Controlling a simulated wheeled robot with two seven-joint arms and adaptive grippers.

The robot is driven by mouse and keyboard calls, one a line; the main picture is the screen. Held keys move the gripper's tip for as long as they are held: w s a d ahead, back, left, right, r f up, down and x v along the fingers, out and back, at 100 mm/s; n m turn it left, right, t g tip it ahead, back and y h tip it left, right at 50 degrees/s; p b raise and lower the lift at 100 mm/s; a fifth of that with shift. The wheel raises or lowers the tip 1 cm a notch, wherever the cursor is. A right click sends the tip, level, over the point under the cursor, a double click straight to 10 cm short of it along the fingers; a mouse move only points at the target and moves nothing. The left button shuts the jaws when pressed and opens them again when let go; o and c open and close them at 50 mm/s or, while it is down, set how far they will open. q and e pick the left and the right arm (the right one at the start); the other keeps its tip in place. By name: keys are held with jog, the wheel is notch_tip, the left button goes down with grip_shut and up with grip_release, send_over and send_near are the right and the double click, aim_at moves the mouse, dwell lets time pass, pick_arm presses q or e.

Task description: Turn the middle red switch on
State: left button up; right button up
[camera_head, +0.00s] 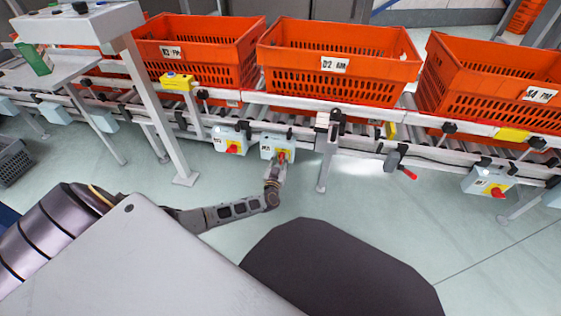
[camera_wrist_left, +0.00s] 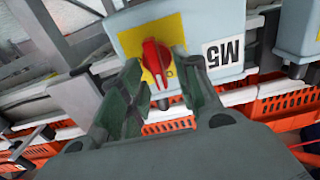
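The middle red switch (camera_head: 281,154) is a red rotary knob on a light blue box (camera_head: 268,146) under the conveyor. In the left wrist view the red knob (camera_wrist_left: 157,62) sits on a yellow plate, and its box (camera_wrist_left: 205,30) has an M5 label. The knob's grip is upright, slightly tilted, in that view. My left gripper (camera_head: 277,168) reaches up to the knob from below. In the wrist view its two fingers (camera_wrist_left: 160,88) stand apart, one on each side of the knob; contact cannot be told. My right gripper is out of view.
Another switch box (camera_head: 229,138) with a red knob stands close to the left, and one (camera_head: 482,180) at the far right. A metal conveyor leg (camera_head: 325,165) is just right of my gripper. Orange totes (camera_head: 337,55) sit on the rollers above. The floor below is clear.

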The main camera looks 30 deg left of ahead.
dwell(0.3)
pick_arm(q)
grip_shut()
